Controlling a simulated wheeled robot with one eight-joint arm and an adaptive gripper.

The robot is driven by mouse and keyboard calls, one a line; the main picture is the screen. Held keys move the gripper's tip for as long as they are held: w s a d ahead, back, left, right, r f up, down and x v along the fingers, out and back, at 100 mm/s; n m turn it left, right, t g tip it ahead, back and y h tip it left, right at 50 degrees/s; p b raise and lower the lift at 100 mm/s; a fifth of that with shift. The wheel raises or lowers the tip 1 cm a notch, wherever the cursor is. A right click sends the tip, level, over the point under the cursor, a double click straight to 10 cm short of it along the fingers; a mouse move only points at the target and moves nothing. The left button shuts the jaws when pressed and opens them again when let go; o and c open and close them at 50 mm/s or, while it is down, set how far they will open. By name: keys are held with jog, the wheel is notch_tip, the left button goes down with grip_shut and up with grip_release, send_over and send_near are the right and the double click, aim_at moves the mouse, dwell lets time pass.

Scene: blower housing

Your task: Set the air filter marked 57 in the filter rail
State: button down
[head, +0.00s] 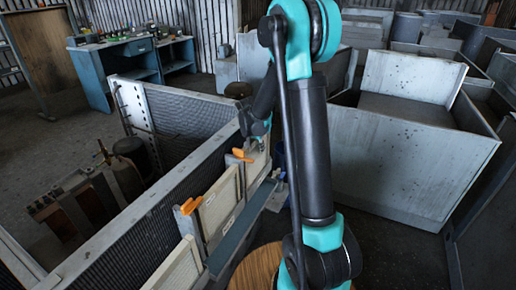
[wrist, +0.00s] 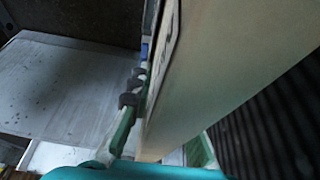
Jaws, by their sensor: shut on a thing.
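My gripper (head: 256,138) is over the upper edge of a pale, flat panel (head: 258,162), which looks like an air filter. In the wrist view my gripper (wrist: 165,142) has one green finger on each side of the beige panel (wrist: 225,65), shut on it. Dark marks run along the panel's narrow edge, but no number is legible, so I cannot tell whether it is 57. Other pale filter panels (head: 221,205) stand upright along the housing. A long rail (head: 240,232) runs beside them. Whether the held panel sits in a rail is hidden.
Orange clips (head: 190,205) stick up by the panels. The housing's mesh-lined wall (head: 150,235) is on the left, with tanks (head: 128,165) beyond it. A large grey metal bin (head: 410,150) stands on the right. A blue workbench (head: 115,72) is at the back left.

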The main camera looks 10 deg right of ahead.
jog(key=shift+f, duration=1.15)
dwell(0.4)
jog(key=c, duration=1.3)
grip_release()
jog(key=shift+c, duration=0.2)
jog(key=v, duration=1.2)
jog(key=shift+s, duration=0.1)
